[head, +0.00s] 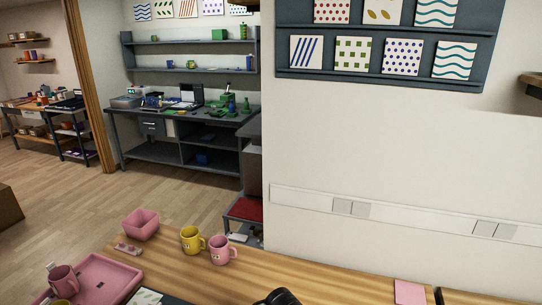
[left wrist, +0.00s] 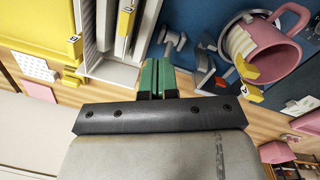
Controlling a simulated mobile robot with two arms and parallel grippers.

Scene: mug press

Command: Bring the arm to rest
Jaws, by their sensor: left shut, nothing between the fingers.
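My left gripper (left wrist: 158,78) shows in the left wrist view, its green fingertips together with nothing between them. A pink mug (left wrist: 278,50) lies at the right of that view, over a blue surface, apart from the fingers. A pale band and yellow tabs sit at the mug's near side. Grey metal clamp-like parts (left wrist: 203,68) stand between the fingers and the mug. In the head view a black rounded part (head: 278,297) shows at the bottom edge; I cannot tell what it is. My right gripper is not in view.
A yellow mug (head: 191,240), a pink mug (head: 222,251) and a pink bin (head: 140,225) stand on the wooden table. A pink tray (head: 118,272) with mugs is at lower left. In the wrist view, a light divided tray (left wrist: 103,66) is left of the fingers.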

